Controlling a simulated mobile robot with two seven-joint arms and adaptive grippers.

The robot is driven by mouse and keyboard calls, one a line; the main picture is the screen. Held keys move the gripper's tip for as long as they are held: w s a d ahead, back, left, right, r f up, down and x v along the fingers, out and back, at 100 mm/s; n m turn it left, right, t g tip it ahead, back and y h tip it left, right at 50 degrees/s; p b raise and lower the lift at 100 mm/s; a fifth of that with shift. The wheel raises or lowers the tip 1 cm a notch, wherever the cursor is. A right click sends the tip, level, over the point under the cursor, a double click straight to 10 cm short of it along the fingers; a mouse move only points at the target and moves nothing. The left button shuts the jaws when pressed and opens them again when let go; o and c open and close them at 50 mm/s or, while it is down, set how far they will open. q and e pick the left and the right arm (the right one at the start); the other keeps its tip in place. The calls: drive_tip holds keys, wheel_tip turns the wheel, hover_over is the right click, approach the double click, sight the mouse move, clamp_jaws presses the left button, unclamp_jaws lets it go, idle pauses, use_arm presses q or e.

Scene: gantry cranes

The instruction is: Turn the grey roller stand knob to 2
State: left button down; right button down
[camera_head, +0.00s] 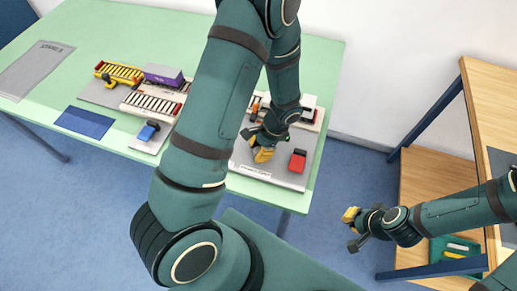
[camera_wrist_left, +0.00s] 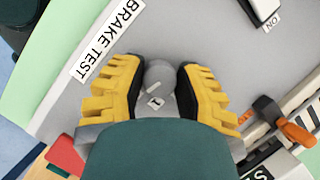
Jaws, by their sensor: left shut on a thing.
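The grey knob (camera_wrist_left: 158,74) sits between the yellow fingers of my left gripper (camera_wrist_left: 160,92) in the left wrist view. The fingers are shut on it. A short white mark shows on the knob, and a small white label (camera_wrist_left: 155,103) lies just below it; I cannot read its figure for sure. The knob is on a grey board (camera_wrist_left: 100,100) with a "BRAKE TEST" label (camera_wrist_left: 107,40). In the head view my left gripper (camera_head: 263,154) is low over this board, and its fingers hide the knob. My right gripper (camera_head: 352,224) hangs empty over the floor, away from the table.
A red block (camera_head: 297,161) stands on the board right of my left gripper. Roller stands, one with a purple box (camera_head: 163,74), and a blue block (camera_head: 148,131) are further left on the green table (camera_head: 205,25). A wooden shelf (camera_head: 490,100) with a green crate is at the right.

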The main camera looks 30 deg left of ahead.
use_arm(q)
drive_tip(key=shift+s, duration=0.1)
drive_tip(key=c, duration=0.6)
unclamp_jaws()
drive_tip(key=v, duration=1.2)
